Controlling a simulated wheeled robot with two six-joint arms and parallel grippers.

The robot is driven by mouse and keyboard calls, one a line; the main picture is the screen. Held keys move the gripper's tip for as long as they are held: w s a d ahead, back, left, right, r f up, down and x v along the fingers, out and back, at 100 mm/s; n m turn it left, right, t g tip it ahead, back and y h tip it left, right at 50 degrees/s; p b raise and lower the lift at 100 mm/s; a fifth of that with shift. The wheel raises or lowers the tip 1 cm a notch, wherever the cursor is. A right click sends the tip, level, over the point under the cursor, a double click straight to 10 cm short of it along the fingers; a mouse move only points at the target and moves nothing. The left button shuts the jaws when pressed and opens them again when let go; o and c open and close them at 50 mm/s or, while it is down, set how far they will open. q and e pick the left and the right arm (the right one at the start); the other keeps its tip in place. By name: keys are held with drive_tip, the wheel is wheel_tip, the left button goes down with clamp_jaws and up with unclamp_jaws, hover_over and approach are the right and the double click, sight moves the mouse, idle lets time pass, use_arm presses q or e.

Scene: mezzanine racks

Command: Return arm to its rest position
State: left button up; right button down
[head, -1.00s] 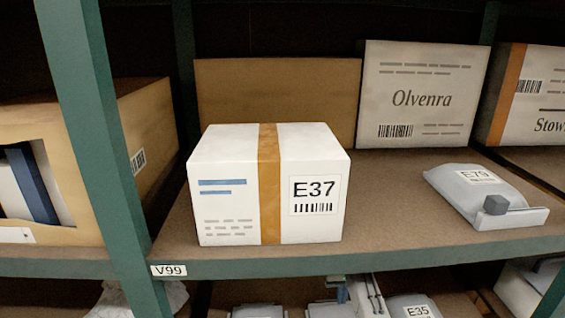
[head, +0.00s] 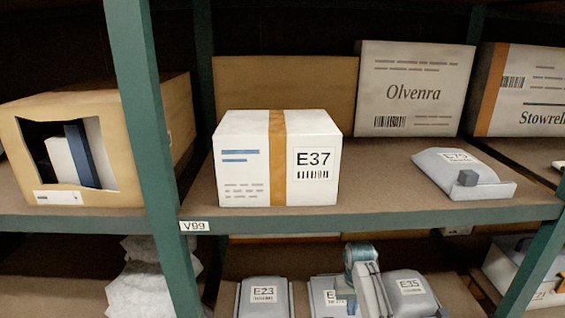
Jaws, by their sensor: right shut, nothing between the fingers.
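My right arm shows low in the head view, in front of the lower shelf. Its gripper (head: 350,300) is small and partly cut by the lower edge of the picture. It is shut and empty, in front of the grey packages labelled E23 (head: 263,296) and E35 (head: 408,290). Another labelled package (head: 325,300) is partly hidden behind it. I cannot tell whether the gripper touches any package. My left gripper is not in view.
On the upper shelf (head: 380,200) stand a white box E37 (head: 243,165), an Olvenra box (head: 414,85) and a grey package (head: 462,172). A green upright (head: 145,120) stands left, beside a torn open carton (head: 90,110). The shelf front is bare between E37 and the grey package.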

drive_tip(key=s+d+f+t, duration=0.1)
drive_tip(key=s+d+f, duration=0.15)
drive_tip(key=s, duration=0.35)
drive_tip(key=s+d+f, duration=0.2)
drive_tip(key=s+f, duration=0.2)
drive_tip(key=s, duration=0.2)
drive_tip(key=s+d+r+t, duration=0.1)
drive_tip(key=s+r, duration=0.2)
drive_tip(key=s, duration=0.7)
drive_tip(key=s+d+r+t, duration=0.1)
drive_tip(key=s+r, duration=0.2)
drive_tip(key=s, duration=0.6)
drive_tip(key=s+r+t, duration=0.2)
drive_tip(key=s+r, duration=0.1)
drive_tip(key=s, duration=0.7)
drive_tip(key=d+f+g+h, duration=0.1)
drive_tip(key=d+f+g, duration=0.15)
drive_tip(key=f, duration=2.65)
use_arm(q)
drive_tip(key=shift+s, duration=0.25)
use_arm(e)
drive_tip(key=s+d+f, duration=0.2)
drive_tip(key=s+f, duration=1.6)
drive_tip(key=f, duration=0.2)
drive_tip(key=shift+s, duration=0.35)
